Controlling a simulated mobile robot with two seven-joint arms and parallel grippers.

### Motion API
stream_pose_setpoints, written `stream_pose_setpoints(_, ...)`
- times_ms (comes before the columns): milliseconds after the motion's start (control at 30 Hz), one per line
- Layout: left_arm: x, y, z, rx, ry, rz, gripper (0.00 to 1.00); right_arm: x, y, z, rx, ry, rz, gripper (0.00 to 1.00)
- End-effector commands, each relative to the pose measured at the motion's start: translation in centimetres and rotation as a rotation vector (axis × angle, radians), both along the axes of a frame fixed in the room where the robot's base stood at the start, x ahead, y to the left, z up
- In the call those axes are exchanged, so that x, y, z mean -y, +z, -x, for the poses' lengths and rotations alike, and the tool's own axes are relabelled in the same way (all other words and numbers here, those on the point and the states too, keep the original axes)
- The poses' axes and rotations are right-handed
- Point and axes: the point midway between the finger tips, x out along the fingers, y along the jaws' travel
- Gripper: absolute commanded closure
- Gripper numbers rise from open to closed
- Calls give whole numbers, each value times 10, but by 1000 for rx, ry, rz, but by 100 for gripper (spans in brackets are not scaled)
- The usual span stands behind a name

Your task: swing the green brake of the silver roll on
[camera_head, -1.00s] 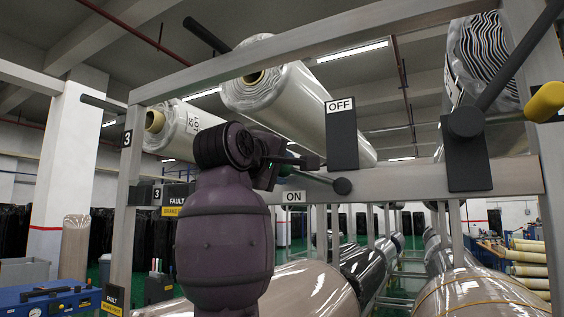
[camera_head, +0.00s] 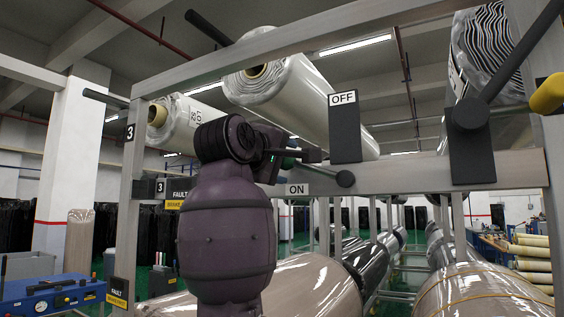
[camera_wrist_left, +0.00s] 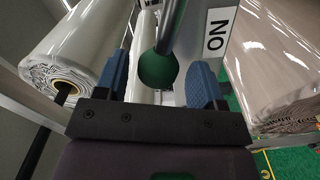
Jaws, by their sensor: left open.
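The green brake shows as a round green knob (camera_wrist_left: 159,70) on a grey rod in the left wrist view. In the head view the knob (camera_head: 289,163) is mostly hidden by my gripper. Its rod runs left from a dark pivot and slopes slightly up, close above the ON label (camera_head: 297,189). The OFF label (camera_head: 343,99) is on the dark upright plate above. A pale, shiny wrapped roll, apparently the silver roll (camera_head: 308,103), lies behind. My left gripper (camera_wrist_left: 161,80) is open, its blue fingers either side of the knob, with visible gaps. My right gripper is not in view.
A yellow knob (camera_head: 547,94) and a dark plate (camera_head: 472,150) are at the right, by a striped roll (camera_head: 487,55). A metal rail (camera_head: 405,176) runs behind the brake. Wrapped brown rolls (camera_head: 318,283) lie below. Another pale roll (camera_head: 178,122) is at left.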

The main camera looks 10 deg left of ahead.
Motion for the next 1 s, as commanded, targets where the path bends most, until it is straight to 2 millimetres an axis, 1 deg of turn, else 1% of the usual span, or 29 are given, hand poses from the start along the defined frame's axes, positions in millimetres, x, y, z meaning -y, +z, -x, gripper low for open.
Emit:
stream_pose_setpoints(167,-7,-1,22,5,0,2,37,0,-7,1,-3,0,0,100)
stream_pose_setpoints(400,-21,-1,64,4,1,2,37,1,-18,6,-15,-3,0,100)
stream_pose_setpoints(600,-29,0,89,3,1,2,37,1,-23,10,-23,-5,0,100)
stream_pose_setpoints(800,-33,0,99,0,0,1,37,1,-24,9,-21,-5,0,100)
stream_pose_setpoints(1000,-33,0,99,-1,0,1,37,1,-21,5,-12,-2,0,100)
